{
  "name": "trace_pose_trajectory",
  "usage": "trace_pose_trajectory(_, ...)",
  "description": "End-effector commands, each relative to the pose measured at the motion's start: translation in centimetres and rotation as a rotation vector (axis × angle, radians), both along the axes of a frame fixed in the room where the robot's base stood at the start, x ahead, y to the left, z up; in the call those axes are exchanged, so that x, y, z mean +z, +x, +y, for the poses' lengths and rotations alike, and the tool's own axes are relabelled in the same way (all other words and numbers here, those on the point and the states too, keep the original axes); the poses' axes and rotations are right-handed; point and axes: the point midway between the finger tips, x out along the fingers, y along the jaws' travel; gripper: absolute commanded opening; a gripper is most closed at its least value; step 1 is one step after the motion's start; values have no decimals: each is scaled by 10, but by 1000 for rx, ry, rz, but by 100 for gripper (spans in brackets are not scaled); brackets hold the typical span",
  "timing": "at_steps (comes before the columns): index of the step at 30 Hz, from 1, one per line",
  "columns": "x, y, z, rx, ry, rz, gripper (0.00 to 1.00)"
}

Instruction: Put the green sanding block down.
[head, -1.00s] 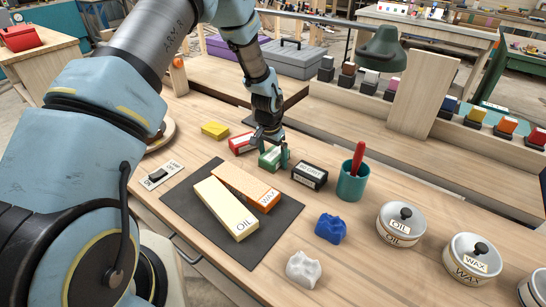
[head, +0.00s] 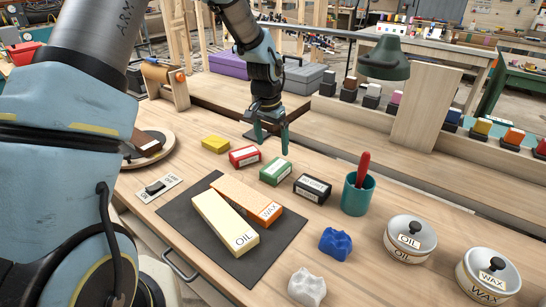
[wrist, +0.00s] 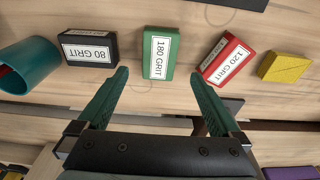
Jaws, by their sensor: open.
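The green sanding block (head: 276,171) rests on the wooden bench, between the red block (head: 244,156) and the black block (head: 312,188). In the wrist view the green block (wrist: 160,53) shows its "180 GRIT" label and nothing grips it. My gripper (head: 271,148) is above and behind the green block, apart from it. In the wrist view its two teal fingers (wrist: 160,88) are spread wide, with only bench between them. The green block lies beyond the fingertips.
A teal cup (head: 356,194) with a red handle stands right of the black block. A yellow block (head: 215,144) lies left of the red one. A dark mat (head: 190,221) holds the OIL and WAX blocks. A green lamp shade (head: 384,60) hangs behind.

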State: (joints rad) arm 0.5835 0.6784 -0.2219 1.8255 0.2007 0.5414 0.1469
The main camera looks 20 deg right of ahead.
Motion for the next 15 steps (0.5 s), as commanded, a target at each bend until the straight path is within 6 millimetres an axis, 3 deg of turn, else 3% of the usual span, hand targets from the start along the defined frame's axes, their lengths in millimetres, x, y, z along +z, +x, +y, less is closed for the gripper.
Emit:
trace_pose_trajectory(10, 12, 1, 9, 15, 1, -1, 100)
trace_pose_trajectory(13, 24, 7, 43, 89, 7, -7, 100)
trace_pose_trajectory(15, 37, 10, 87, 185, 12, -12, 100)
